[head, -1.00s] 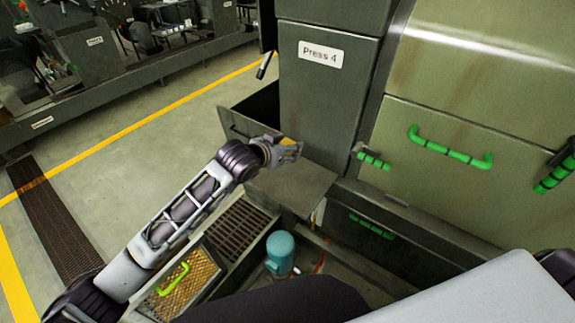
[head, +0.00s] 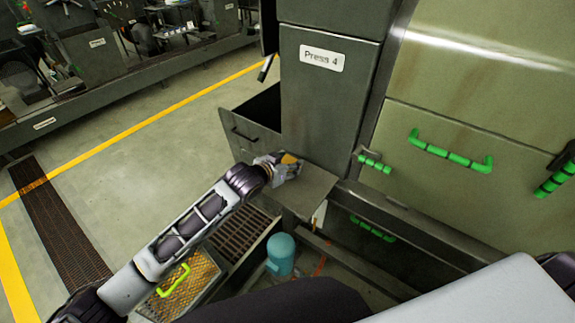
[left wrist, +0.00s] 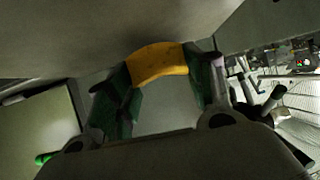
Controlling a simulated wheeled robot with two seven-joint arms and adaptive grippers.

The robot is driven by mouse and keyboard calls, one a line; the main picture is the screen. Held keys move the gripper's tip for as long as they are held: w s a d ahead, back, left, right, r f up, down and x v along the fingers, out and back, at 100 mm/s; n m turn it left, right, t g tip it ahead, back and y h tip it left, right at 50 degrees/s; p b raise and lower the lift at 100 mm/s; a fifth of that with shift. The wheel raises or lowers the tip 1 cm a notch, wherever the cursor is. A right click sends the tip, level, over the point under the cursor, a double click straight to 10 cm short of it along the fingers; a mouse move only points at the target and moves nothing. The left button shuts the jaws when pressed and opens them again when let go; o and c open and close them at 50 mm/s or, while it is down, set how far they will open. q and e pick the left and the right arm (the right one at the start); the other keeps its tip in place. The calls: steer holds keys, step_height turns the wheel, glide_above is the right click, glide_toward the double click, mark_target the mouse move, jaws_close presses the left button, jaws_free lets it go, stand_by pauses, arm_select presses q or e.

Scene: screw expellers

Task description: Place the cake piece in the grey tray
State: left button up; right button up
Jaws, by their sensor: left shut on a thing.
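My left gripper (head: 288,164) is shut on the yellow-orange cake piece (head: 289,158). In the left wrist view, the cake piece (left wrist: 157,62) spans between the two dark green fingers (left wrist: 160,95). In the head view the gripper is in front of the press, over or close to a flat grey tray-like ledge (head: 312,188). I cannot tell whether the piece touches the ledge. My right gripper is not in view.
The press cabinet (head: 325,110) stands behind the ledge, with an open grey bin (head: 248,138) at its left. Green handles (head: 450,152) are on the machine at right. A teal motor (head: 281,254) and a floor grate (head: 240,232) are below. Open floor is at left.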

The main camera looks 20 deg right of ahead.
arm_select(q)
steer(key=shift+f, duration=0.4)
steer(key=shift+f, duration=0.1)
steer(key=o, duration=1)
steer(key=shift+a, duration=0.1)
steer(key=shift+v, duration=6)
